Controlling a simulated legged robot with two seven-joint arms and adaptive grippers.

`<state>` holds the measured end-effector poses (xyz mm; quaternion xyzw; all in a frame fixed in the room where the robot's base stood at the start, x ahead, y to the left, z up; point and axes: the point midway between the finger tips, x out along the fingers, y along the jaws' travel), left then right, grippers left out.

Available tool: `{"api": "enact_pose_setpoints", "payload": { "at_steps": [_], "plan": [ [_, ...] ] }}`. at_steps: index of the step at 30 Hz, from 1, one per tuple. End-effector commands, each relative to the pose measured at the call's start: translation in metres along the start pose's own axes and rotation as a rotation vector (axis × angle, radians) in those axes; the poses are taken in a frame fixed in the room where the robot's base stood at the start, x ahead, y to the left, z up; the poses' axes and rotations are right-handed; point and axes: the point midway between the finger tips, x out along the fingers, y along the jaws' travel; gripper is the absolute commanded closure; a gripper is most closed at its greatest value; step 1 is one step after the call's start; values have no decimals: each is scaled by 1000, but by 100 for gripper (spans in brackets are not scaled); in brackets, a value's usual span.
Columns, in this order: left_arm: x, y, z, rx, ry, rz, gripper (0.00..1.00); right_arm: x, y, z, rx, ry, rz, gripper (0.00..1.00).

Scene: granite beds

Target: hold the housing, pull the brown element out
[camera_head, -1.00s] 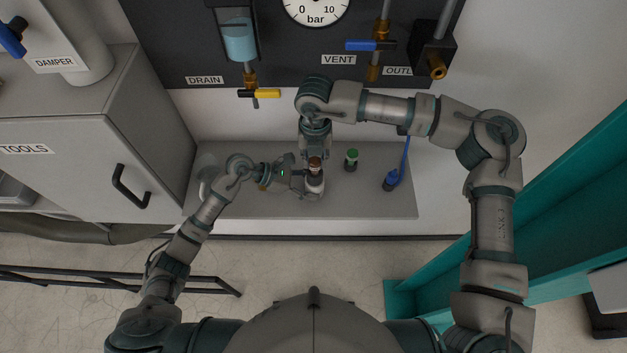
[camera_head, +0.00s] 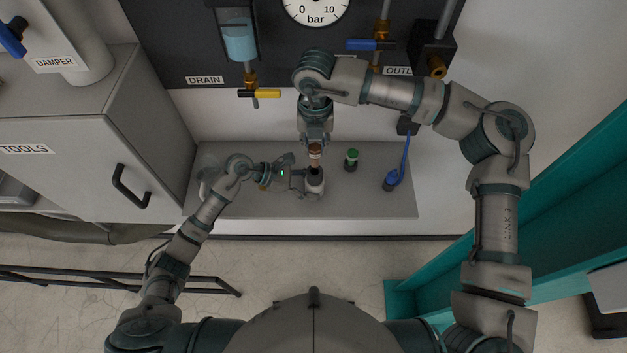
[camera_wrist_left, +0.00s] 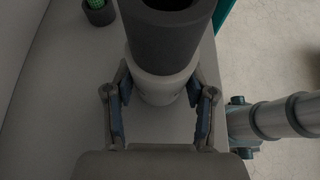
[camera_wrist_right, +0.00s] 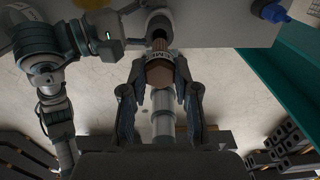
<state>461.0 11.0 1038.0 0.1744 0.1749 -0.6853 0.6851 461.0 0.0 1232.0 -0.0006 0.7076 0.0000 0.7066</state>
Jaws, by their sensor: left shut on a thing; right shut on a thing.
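The housing (camera_head: 314,186) is a pale cylinder with a dark collar, upright on the grey bed. My left gripper (camera_head: 298,182) is shut on it from the left. In the left wrist view the pale body of the housing (camera_wrist_left: 163,86) is between the fingers (camera_wrist_left: 160,105), below the dark collar. The brown element (camera_head: 315,161) stands above the collar, in line with it. My right gripper (camera_head: 315,145) is shut on its upper part from above. The right wrist view shows the brown element (camera_wrist_right: 160,72) between the fingertips, by the housing's dark opening (camera_wrist_right: 158,34). I cannot tell whether its lower end is inside.
A green-topped dark item (camera_head: 351,158) stands to the right of the housing. A blue fitting with a hose (camera_head: 390,182) is further right. The tools cabinet (camera_head: 90,165) is at the left. The dark panel (camera_head: 300,70) with valves is behind. The bed's front right is clear.

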Motion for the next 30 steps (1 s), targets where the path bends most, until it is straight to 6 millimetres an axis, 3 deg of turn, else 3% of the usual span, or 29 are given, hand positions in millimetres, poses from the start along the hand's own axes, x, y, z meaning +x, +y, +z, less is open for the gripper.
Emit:
{"api": "enact_pose_setpoints", "payload": {
  "at_steps": [3,4,7,20,30],
  "plan": [
    [0,0,0,0,-1,0,87,0,0,0,0,0,0,100],
    [0,0,0,0,-1,0,43,0,0,0,0,0,0,100],
    [0,0,0,0,-1,0,18,0,0,0,0,0,0,100],
    [-8,1,-1,0,3,2,16,0,0,0,0,0,0,100],
    [-79,1,-2,1,3,2,16,0,0,0,0,0,0,100]
  ]
}}
